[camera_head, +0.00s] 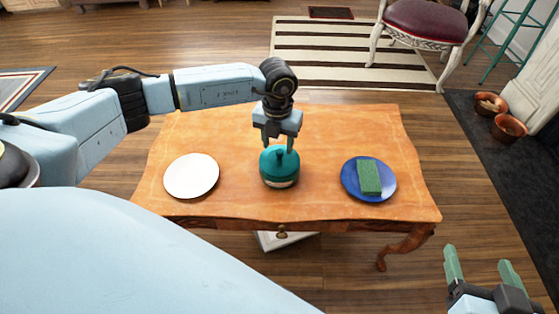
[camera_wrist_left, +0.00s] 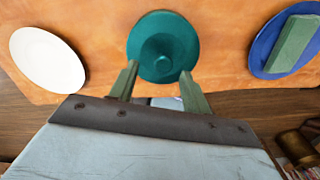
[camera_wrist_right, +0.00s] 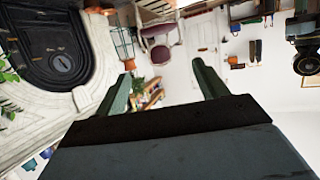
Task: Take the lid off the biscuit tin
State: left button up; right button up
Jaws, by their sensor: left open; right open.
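The biscuit tin (camera_head: 280,183) stands upright on the wooden table, with its teal lid (camera_head: 269,163) on top. The lid, with a round knob at its centre, also shows from above in the left wrist view (camera_wrist_left: 163,25). My left gripper (camera_head: 278,148) is open just above the lid, its fingers pointing down near the knob. In the left wrist view its fingertips (camera_wrist_left: 156,72) are apart, with the knob seen between and beyond them. I cannot tell whether they touch the lid. My right gripper (camera_head: 480,262) is open and empty, off the table at the lower right.
A white plate (camera_head: 191,176) lies left of the tin on the table (camera_head: 340,130). A blue plate (camera_head: 350,187) with a green sponge (camera_head: 368,177) lies to the right. Bare tabletop separates them. A red-seated chair (camera_head: 425,20) stands behind.

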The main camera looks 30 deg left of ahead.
aim_at(279, 151)
pick_arm(q)
jog(key=f+b, duration=0.1)
jog(key=f, duration=0.1)
jog(key=f+b, duration=0.1)
jog(key=shift+w+d+f, duration=0.15)
jog(key=shift+w+f, duration=0.05)
jog(key=shift+f, duration=0.35)
pick_arm(e)
notch_tip(279, 151, up, 9)
jog(key=a+t+y, duration=0.2)
jog(key=t, duration=0.4)
jog(key=shift+w, duration=0.4)
pick_arm(q)
grip_shut()
jog(key=shift+r, duration=0.2)
pick_arm(e)
jog(key=shift+f, duration=0.1)
